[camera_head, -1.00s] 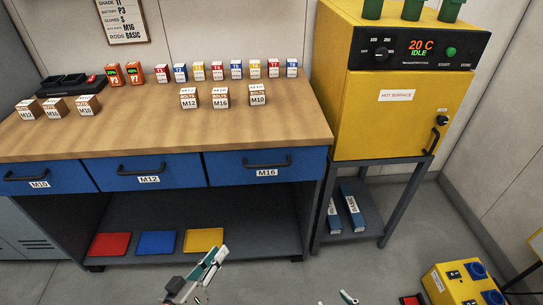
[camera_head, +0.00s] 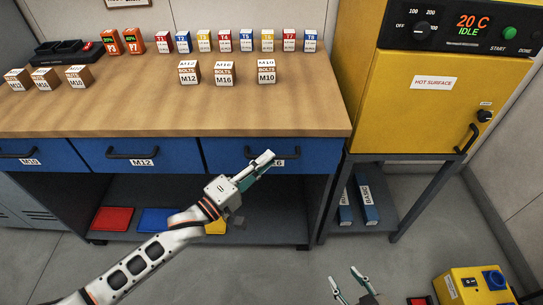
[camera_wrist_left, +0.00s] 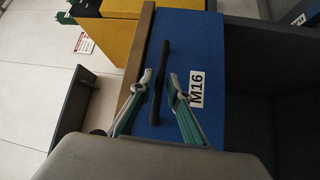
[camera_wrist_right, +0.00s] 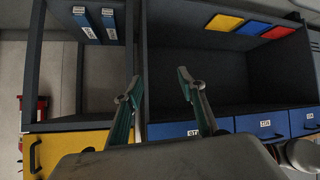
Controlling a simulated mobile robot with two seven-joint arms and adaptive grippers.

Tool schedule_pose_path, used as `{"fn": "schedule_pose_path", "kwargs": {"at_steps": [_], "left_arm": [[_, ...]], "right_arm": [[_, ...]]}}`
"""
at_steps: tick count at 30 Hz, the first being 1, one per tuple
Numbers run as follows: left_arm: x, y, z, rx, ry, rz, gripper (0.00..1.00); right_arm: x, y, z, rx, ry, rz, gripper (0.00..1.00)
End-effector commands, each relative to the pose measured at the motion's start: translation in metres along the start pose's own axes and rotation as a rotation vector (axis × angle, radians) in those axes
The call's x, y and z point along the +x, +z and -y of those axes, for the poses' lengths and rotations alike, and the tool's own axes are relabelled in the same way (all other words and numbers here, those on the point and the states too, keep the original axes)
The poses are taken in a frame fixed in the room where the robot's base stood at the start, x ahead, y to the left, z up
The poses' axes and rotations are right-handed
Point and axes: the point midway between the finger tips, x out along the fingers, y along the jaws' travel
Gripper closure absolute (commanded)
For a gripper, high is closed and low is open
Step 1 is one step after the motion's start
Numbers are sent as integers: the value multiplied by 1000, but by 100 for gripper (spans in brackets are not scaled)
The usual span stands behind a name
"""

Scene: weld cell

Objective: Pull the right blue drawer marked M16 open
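The right blue drawer (camera_head: 310,155) marked M16 is shut under the workbench top. Its label is partly hidden behind my left gripper (camera_head: 266,160) in the head view. In the left wrist view the black bar handle (camera_wrist_left: 162,75) of the drawer runs between the two spread fingers of my left gripper (camera_wrist_left: 158,88), with the M16 label (camera_wrist_left: 196,88) beside it. The fingers are open; I cannot tell whether they touch the handle. My right gripper (camera_head: 350,280) is low at the bottom of the head view, open and empty, away from the drawer.
The M12 drawer (camera_head: 175,154) is shut to the left. The yellow oven (camera_head: 400,120) on its stand is just right of the bench. Bolt boxes (camera_head: 224,74) stand on the top. A yellow power box (camera_head: 478,285) is on the floor at right.

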Motion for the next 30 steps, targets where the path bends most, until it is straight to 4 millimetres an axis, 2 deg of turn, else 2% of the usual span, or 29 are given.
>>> {"fn": "schedule_pose_path", "kwargs": {"at_steps": [6,16,18,30], "left_arm": [[22,0,1,0,-1,0,84],[25,0,0,1,-1,0,84],[25,0,0,1,-1,0,100],[24,1,0,3,-1,0,100]], "right_arm": [[3,-2,-3,-4,5,-5,60],[6,-9,-9,-7,15,-17,60],[6,-9,-9,-7,15,-18,60],[3,-11,-8,-5,12,-18,60]]}}
